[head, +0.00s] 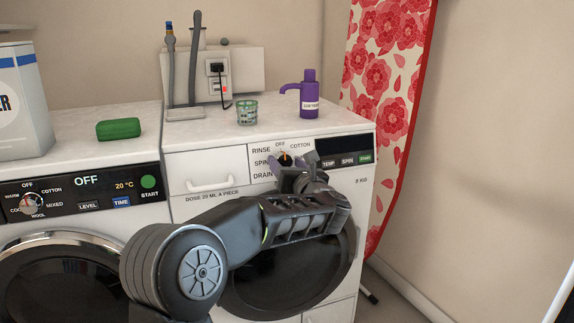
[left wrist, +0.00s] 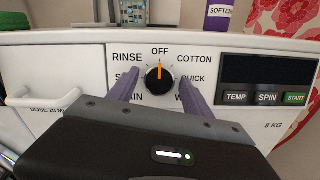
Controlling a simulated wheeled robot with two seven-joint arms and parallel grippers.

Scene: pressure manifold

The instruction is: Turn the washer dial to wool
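The right machine's dial (left wrist: 159,80) is a black knob with an orange pointer aimed up at OFF; it also shows in the head view (head: 285,158). Around it I read RINSE, OFF, COTTON and QUICK. A label starting with W (left wrist: 180,97) at lower right is mostly hidden by a finger. My left gripper (head: 291,163) is in front of this dial. In the left wrist view its purple fingers (left wrist: 160,84) are open, one on each side of the knob, with gaps visible. My right gripper is not in view.
The left machine has its own dial (head: 33,203) with a WOOL label below it. A drawer handle (head: 209,185) is left of my gripper. A glass (head: 247,112) and purple bottle (head: 309,95) stand on top. A floral ironing board (head: 395,90) is at right.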

